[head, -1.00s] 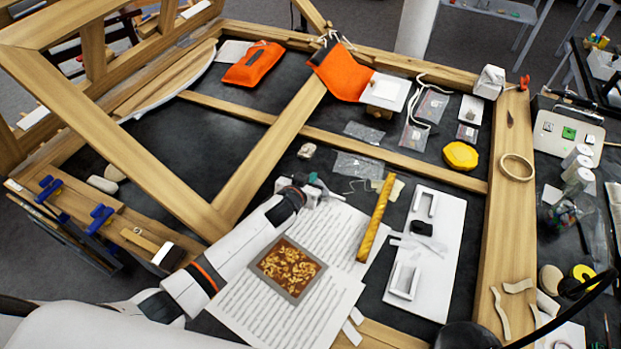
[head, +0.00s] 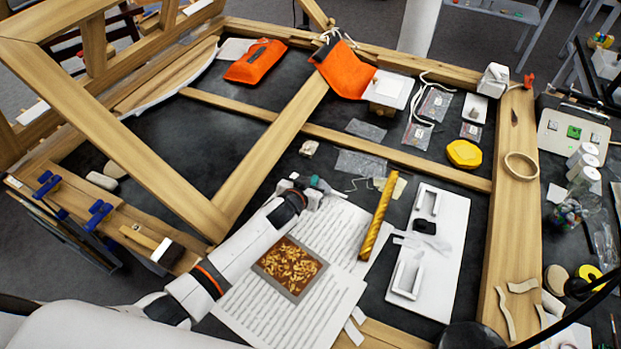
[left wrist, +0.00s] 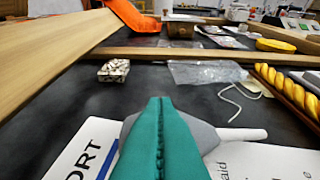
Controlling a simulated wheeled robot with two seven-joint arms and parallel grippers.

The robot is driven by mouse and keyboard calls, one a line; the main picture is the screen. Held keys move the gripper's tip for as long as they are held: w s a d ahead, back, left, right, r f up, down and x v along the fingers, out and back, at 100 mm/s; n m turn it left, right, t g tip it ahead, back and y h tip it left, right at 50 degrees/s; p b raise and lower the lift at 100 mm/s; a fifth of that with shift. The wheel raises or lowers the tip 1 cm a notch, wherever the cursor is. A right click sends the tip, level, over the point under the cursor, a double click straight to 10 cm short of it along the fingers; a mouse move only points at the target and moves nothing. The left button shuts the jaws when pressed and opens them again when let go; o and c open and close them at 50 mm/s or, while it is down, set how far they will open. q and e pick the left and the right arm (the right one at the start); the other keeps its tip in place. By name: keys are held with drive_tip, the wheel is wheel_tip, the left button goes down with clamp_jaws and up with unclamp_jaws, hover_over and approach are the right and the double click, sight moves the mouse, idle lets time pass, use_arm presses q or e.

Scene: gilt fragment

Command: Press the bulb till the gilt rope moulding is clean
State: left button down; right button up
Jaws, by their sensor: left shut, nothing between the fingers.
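The gilt rope moulding (head: 378,218) is a twisted golden rod lying beside the printed sheets in the head view. It also shows at the right of the left wrist view (left wrist: 290,88). A grey bulb (left wrist: 205,135) with a white nozzle lies under my left gripper, its nozzle pointing right towards the moulding side. My left gripper (left wrist: 160,102) has teal fingers, shut with nothing between them, over the bulb. I cannot tell whether they touch it. In the head view the left gripper (head: 316,184) is small, above the sheets' upper end. My right gripper is not in view.
A framed gilt fragment (head: 265,262) lies on the printed sheets near my left arm. A white board (head: 455,225) with white holders is right of the moulding. Wooden beams (head: 270,160) cross the dark surface. A pale block (left wrist: 114,70) and clear bag (left wrist: 205,72) lie beyond the gripper.

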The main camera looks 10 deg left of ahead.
use_arm(q)
drive_tip(key=r+p, duration=0.2)
drive_tip(key=r, duration=0.1)
drive_tip(key=r+p, duration=0.1)
drive_tip(key=p, duration=0.1)
drive_tip(key=shift+w+r, duration=0.3)
drive_tip(key=shift+r, duration=0.1)
drive_tip(key=shift+s+a+f+b, duration=0.1)
drive_tip(key=shift+s+b, duration=0.15)
drive_tip(key=shift+s, duration=0.2)
drive_tip(key=shift+s+a+f+b, duration=0.1)
drive_tip(key=shift+s+b, duration=0.15)
drive_tip(key=shift+s, duration=0.15)
drive_tip(key=b+v, duration=0.1)
drive_tip(key=v, duration=0.7)
drive_tip(key=shift+r, duration=0.2)
drive_tip(key=shift+d, duration=0.1)
drive_tip(key=r+b, duration=0.2)
drive_tip(key=b, duration=0.7)
